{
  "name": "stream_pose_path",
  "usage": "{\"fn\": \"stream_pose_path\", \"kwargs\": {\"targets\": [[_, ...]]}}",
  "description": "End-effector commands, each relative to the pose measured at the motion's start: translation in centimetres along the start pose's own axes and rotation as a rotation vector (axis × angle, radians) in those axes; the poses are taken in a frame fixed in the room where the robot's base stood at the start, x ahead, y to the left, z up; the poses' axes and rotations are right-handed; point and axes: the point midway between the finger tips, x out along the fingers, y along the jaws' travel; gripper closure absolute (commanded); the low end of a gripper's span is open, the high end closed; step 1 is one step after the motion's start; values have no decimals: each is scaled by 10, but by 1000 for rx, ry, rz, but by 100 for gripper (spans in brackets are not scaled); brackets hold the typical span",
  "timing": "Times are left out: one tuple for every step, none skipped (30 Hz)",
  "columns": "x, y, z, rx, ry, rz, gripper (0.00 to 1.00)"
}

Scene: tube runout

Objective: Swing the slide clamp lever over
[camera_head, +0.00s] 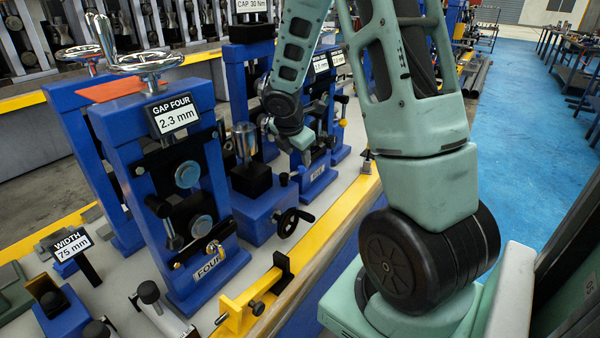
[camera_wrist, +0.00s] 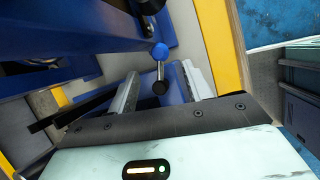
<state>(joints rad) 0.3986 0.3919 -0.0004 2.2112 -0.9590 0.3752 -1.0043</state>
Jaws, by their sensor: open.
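A small lever (camera_wrist: 160,69) with a blue hub, a metal shank and a black ball end shows in the wrist view; it looks like the slide clamp lever. It stands out from the blue stand, ball towards me. My gripper (camera_wrist: 161,82) is open, one grey finger to the left of the ball and one to the right. Gaps show on both sides, and I cannot tell whether either finger touches the lever. In the head view my wrist (camera_head: 293,135) is among the blue stands behind stand FOUR (camera_head: 180,190); the lever cannot be made out there.
Stand FOUR carries the sign GAP FOUR 2.3 mm (camera_head: 174,114). A blue block with a black handwheel (camera_head: 290,222) stands to its right. A yellow bracket (camera_head: 250,302) is at the bench's front edge. The blue floor (camera_head: 535,110) to the right is open.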

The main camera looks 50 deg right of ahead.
Motion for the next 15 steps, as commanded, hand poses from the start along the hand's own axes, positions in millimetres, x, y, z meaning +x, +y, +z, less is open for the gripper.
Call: {"fn": "stream_pose_path", "kwargs": {"targets": [[15, -1, -2, -2, 1, -2, 50], [21, -1, -2, -1, 1, -3, 50], [29, -1, -2, 0, 0, -2, 50], [34, -1, -2, -1, 1, -2, 50], [39, -1, -2, -1, 1, -2, 50], [45, -1, -2, -1, 1, -2, 50], [49, -1, -2, 0, 1, -2, 50], [53, 0, -1, 1, 0, -1, 50], [57, 0, -1, 0, 0, 0, 50], [60, 0, -1, 0, 0, 0, 50], [63, 0, -1, 0, 0, -1, 50], [65, 0, -1, 0, 0, -1, 50], [66, 0, -1, 1, 0, 0, 50], [68, 0, -1, 1, 0, 0, 50], [69, 0, 0, 1, 0, 0, 50]]}}
